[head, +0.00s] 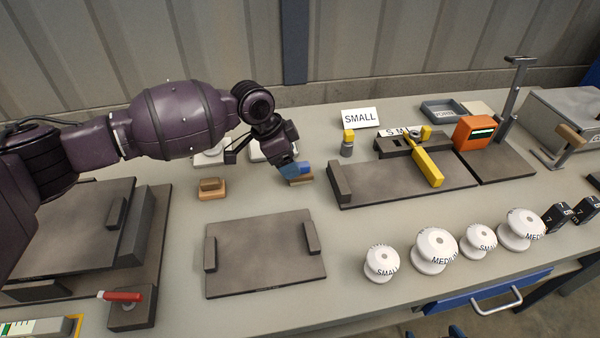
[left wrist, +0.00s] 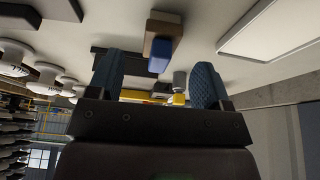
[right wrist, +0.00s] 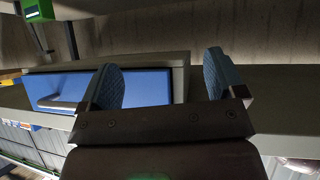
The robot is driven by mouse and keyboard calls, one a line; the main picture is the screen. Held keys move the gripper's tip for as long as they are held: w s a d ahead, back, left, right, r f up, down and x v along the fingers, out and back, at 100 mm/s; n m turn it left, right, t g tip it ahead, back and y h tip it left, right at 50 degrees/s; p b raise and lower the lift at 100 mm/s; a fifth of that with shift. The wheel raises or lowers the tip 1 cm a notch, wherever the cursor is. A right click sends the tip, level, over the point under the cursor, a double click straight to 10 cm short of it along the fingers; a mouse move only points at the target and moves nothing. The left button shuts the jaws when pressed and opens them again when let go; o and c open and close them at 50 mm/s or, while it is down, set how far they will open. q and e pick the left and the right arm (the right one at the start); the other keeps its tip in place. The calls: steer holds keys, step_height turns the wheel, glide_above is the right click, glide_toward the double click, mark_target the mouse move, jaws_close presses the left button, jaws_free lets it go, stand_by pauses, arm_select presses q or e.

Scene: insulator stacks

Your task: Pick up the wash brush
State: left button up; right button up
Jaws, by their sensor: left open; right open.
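A small block-shaped brush with a brown wooden back and a blue part, which I take as the wash brush, lies on the bench by my left gripper in the head view (head: 303,181). It also shows in the left wrist view (left wrist: 161,50), beyond and between the fingers. My left gripper (head: 291,166) is over the brush and partly hides it. Its blue-padded fingers are apart in the left wrist view (left wrist: 157,85), with nothing between them. My right gripper (right wrist: 163,82) is open and empty, in front of the bench's blue drawer, and outside the head view.
Another brown block (head: 212,188) lies left of the brush. A dark plate (head: 265,255) is in front. White insulators (head: 436,250) stand in a row at the front right. A dark fixture with a yellow lever (head: 428,168) is to the right. A SMALL sign (head: 360,118) stands behind.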

mark_target(300, 164)
arm_select(q)
steer(key=shift+d+f, duration=0.2)
steer(key=shift+f, duration=0.15)
steer(key=x, duration=0.4)
steer(key=shift+w+d+b, duration=0.15)
steer(key=shift+d+b, duration=0.2)
steer(key=shift+b, duration=0.05)
steer(key=shift+d+f, duration=0.1)
steer(key=shift+f, duration=0.1)
steer(key=shift+c, duration=0.4)
steer(key=c, duration=0.9)
steer(key=shift+r, duration=0.1)
steer(key=shift+c, duration=0.2)
step_height(300, 164, up, 20)
steer(key=p, duration=0.2)
arm_select(e)
steer(key=shift+w+r, duration=0.2)
steer(key=shift+r, duration=0.45)
